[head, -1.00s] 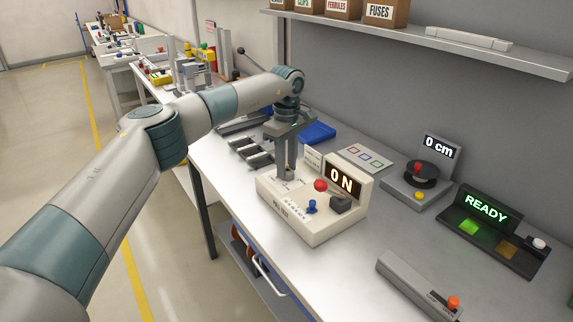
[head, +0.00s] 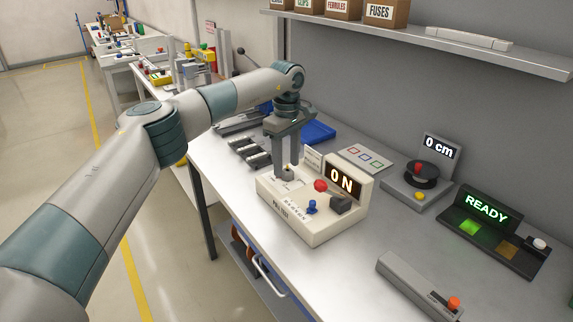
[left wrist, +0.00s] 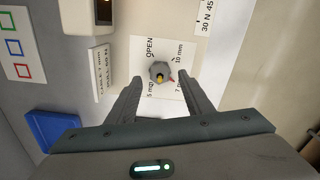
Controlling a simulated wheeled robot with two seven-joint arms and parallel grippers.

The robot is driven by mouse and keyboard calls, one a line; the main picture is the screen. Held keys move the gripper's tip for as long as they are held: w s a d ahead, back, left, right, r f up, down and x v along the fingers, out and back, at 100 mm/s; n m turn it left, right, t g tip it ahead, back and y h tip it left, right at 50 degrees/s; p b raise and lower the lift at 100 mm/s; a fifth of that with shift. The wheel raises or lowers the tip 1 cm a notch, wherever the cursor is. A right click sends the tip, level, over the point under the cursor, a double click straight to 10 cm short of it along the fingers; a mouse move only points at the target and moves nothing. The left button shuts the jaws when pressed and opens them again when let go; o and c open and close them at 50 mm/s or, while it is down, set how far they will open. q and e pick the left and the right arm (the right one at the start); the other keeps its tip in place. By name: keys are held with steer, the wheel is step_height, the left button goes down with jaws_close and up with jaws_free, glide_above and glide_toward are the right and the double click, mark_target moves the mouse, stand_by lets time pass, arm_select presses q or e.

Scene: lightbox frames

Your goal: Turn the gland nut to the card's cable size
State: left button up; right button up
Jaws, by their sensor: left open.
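The pointer is on the nut's right, toward the 10 mm and 7 mm side; the exact mark is unclear. My left gripper (left wrist: 160,80) is open, with one fingertip on each side of the nut, apparently apart from it. In the head view my left gripper (head: 286,172) reaches down onto the cream test box (head: 318,232). The small card (left wrist: 101,72) appears to read cable 7 mm.
A blue tray (head: 318,132) lies behind. A 0 cm device (head: 422,175) and READY panel (head: 486,208) stand to the right. Bare bench lies between.

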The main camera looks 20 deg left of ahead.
arm_select(q)
step_height(320, 180, up, 16)
steer(key=b, duration=0.1)
steer(key=shift+r, duration=0.2)
arm_select(e)
steer(key=shift+s+d+f+g, duration=0.1)
steer(key=shift+s+f+g, duration=0.1)
steer(key=shift+s, duration=0.25)
steer(key=shift+s+d+f+g, duration=0.1)
steer(key=shift+s+f+g, duration=0.1)
steer(key=shift+s, duration=0.25)
